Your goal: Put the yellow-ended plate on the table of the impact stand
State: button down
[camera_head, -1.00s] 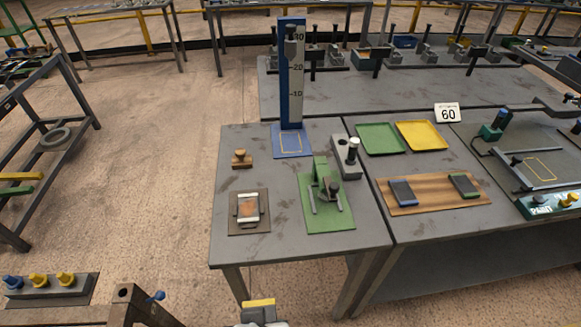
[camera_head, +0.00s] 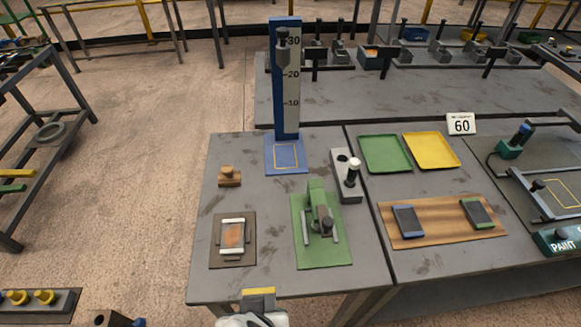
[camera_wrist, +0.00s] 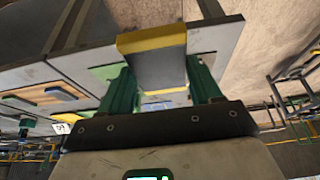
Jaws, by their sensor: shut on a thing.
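The yellow-ended plate (camera_head: 258,293) is at the bottom of the head view, at the near edge of the grey bench. It is a dark grey plate with a yellow end. My gripper (camera_wrist: 160,82) has its green fingers on either side of the plate (camera_wrist: 155,66) in the wrist view, shut on it, yellow end outward. The impact stand (camera_head: 286,85) is a tall blue column with a white scale marked 10, 20 and 30. Its blue table (camera_head: 272,168) has a yellow outlined square and looks empty. A dark weight (camera_head: 283,45) hangs high on the column.
Between plate and stand are a green fixture (camera_head: 318,225), a brown pad with a white-framed piece (camera_head: 233,238), a wooden stamp (camera_head: 229,177) and a grey block with a black knob (camera_head: 348,178). Green (camera_head: 385,153) and yellow (camera_head: 431,151) trays lie right.

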aim_at(285, 155)
jog(key=i+l, duration=0.25)
jog(key=i, duration=0.25)
jog(key=i+l, duration=0.25)
jog(key=i, duration=0.2)
jog(key=i+l, duration=0.25)
jog(key=i, duration=0.25)
